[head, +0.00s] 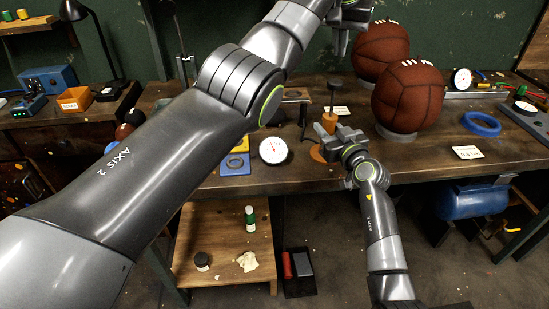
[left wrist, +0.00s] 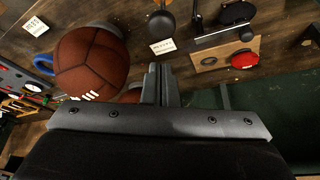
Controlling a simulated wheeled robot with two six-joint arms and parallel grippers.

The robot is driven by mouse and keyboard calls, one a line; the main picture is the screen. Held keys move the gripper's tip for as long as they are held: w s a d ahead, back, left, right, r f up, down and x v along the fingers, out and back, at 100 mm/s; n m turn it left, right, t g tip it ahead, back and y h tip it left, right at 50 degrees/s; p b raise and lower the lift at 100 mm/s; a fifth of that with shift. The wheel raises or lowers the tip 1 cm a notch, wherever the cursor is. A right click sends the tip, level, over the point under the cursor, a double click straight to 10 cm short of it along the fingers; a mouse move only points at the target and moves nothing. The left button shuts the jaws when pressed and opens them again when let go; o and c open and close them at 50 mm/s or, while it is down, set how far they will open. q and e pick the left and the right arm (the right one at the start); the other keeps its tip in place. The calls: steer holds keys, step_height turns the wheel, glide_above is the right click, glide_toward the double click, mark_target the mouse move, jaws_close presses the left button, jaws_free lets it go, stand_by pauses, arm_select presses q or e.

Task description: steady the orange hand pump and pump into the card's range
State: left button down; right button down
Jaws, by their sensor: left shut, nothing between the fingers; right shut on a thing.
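The orange hand pump (head: 329,121) stands upright on the bench, its dark handle (head: 333,88) raised on a thin rod. My right gripper (head: 330,134) is shut on the pump's body from the near side and hides part of it. My left gripper (head: 352,12) is shut and empty, high above the bench behind the pump. Its closed fingers also show in the left wrist view (left wrist: 160,84). A card (head: 338,110) lies behind the pump and another card (head: 467,152) near the front edge, their writing too small to read. A brown leather ball (head: 407,97) sits on a grey ring.
A second leather ball (head: 381,50) stands behind the first. A white-faced gauge (head: 273,150) lies left of the pump, and another gauge (head: 462,79) is at the back right. A blue ring (head: 482,124) lies on the right. Bare bench shows between pump and front card.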

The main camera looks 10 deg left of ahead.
arm_select(q)
steer(key=shift+r, duration=0.8)
arm_select(e)
steer(key=c, duration=0.9)
jaws_free()
steer(key=v, duration=1.2)
steer(key=shift+f, duration=0.1)
arm_select(q)
steer(key=shift+f, duration=0.1)
arm_select(e)
steer(key=shift+s, duration=0.1)
